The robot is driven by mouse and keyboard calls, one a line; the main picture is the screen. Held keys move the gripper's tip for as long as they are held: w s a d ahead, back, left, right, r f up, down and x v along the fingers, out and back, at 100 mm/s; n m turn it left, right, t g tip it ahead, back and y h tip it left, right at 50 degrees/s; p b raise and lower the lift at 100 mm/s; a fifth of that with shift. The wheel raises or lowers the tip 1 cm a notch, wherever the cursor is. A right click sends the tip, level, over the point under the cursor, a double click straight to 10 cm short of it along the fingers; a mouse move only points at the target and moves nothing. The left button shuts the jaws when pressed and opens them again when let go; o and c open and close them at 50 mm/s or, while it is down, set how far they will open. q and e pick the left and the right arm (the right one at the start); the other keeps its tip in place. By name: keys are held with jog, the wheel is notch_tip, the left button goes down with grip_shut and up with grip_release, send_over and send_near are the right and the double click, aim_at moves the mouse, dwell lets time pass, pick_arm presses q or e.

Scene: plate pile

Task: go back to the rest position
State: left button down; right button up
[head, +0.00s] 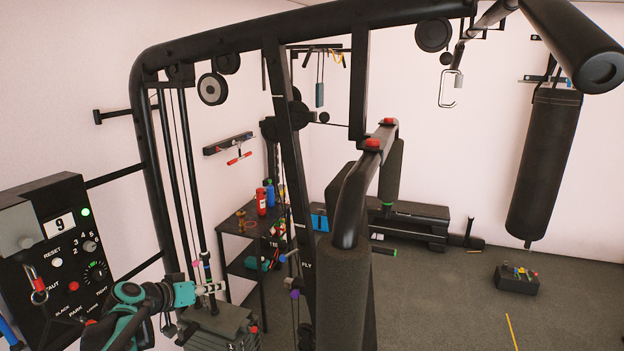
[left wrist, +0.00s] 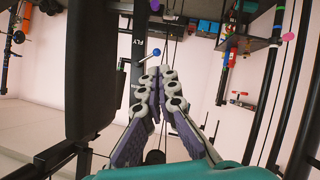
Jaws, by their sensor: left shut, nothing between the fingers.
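My left gripper (head: 218,288) is in the lower left of the head view, close to the dark plate pile (head: 225,330) of the gym machine. Its fingers are shut with nothing between them. In the left wrist view the closed fingers (left wrist: 160,74) point away from the camera, with a small blue ball-ended pin (left wrist: 156,52) just beyond the tips. I cannot tell whether the fingertips touch it. The lower part of the plate pile is cut off by the picture's edge. My right gripper is not in view.
The machine's black frame (head: 285,130) and padded arm (head: 342,290) stand right of my gripper. A control panel (head: 55,240) is at the left. A small table (head: 235,222) with bottles stands behind. The floor at the right is mostly clear, below a punching bag (head: 545,165).

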pick_arm(q)
jog(key=s+d+f+g+y+b, duration=0.1)
jog(key=s+d+f+b, duration=0.25)
jog(key=s, duration=0.35)
jog(key=s+d+f+g+y+b, duration=0.1)
jog(key=s+d+f+g+b, duration=0.15)
jog(key=s+d+f, duration=0.35)
jog(key=s+a+f+y+b, duration=0.1)
jog(key=s+f+y+b, duration=0.1)
jog(key=s+f, duration=0.4)
jog(key=s+a+f+n+y+b, duration=0.1)
jog(key=s+f+b, duration=0.3)
jog(key=s, duration=0.8)
notch_tip(320, 180, down, 3)
jog(key=shift+s+r+y, duration=0.1)
jog(key=shift+s+y, duration=0.2)
jog(key=shift+y, duration=0.4)
jog(key=shift+a, duration=0.1)
